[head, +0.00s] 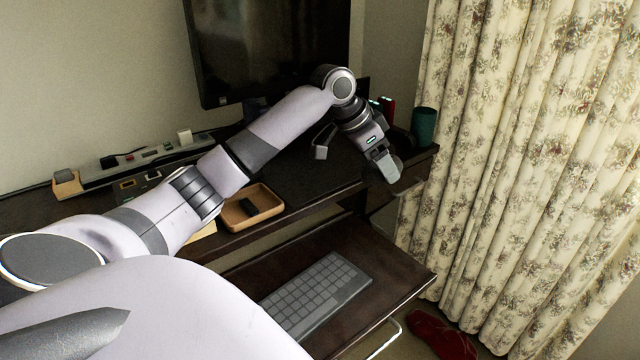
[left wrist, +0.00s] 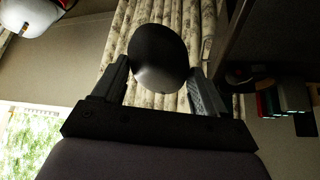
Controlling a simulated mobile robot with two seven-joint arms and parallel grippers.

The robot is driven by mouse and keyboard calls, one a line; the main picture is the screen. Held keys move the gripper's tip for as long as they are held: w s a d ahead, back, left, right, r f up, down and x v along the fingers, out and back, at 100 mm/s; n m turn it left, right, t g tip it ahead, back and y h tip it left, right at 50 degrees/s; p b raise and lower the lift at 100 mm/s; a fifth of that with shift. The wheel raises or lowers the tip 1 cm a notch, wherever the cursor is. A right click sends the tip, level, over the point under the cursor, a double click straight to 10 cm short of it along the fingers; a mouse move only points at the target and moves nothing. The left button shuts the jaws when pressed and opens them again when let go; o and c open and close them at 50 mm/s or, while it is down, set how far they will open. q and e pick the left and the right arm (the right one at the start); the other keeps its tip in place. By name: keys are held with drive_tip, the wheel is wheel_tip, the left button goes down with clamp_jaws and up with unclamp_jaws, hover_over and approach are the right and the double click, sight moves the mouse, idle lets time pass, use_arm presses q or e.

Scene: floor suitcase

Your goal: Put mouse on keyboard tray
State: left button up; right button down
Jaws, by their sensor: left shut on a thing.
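My left gripper (head: 384,166) is beyond the front edge of the desktop, at its right end, above the level of the keyboard tray. It is shut on the mouse, a dark rounded thing (left wrist: 160,58) between the two fingers in the left wrist view. In the head view the mouse is mostly hidden by the fingers. The keyboard tray (head: 398,268) is a dark brown pulled-out shelf below the desktop. A grey keyboard (head: 318,296) lies on it, with bare tray to its right. My right gripper is not in view.
A wooden tray (head: 234,216) with a small black item stands on the desktop. A monitor (head: 270,45) stands behind, and a green cup (head: 424,127) stands at the right end. A floral curtain (head: 530,150) hangs close on the right. A red item (head: 442,335) lies on the floor.

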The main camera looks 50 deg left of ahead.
use_arm(q)
drive_tip(key=shift+s+d+f, duration=0.25)
drive_tip(key=shift+d+f, duration=0.05)
drive_tip(key=shift+d, duration=0.05)
drive_tip(key=b, duration=0.3)
hover_over(378, 250)
drive_tip(key=s, duration=0.2)
drive_tip(key=f, duration=0.9)
drive_tip(key=a+f, duration=0.1)
drive_tip(key=f, duration=0.3)
drive_tip(key=shift+f, duration=0.4)
wheel_tip(378, 250, down, 6)
drive_tip(key=shift+r+b, duration=0.25)
drive_tip(key=shift+b, duration=0.55)
drive_tip(key=shift+f, duration=0.35)
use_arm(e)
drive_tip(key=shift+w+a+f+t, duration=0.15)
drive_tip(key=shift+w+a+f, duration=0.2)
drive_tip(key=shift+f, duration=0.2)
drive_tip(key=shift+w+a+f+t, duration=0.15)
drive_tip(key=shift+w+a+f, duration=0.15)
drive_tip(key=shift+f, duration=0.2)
use_arm(q)
drive_tip(key=shift+f, duration=0.15)
drive_tip(key=o, duration=1.1)
drive_tip(key=shift+c, duration=0.2)
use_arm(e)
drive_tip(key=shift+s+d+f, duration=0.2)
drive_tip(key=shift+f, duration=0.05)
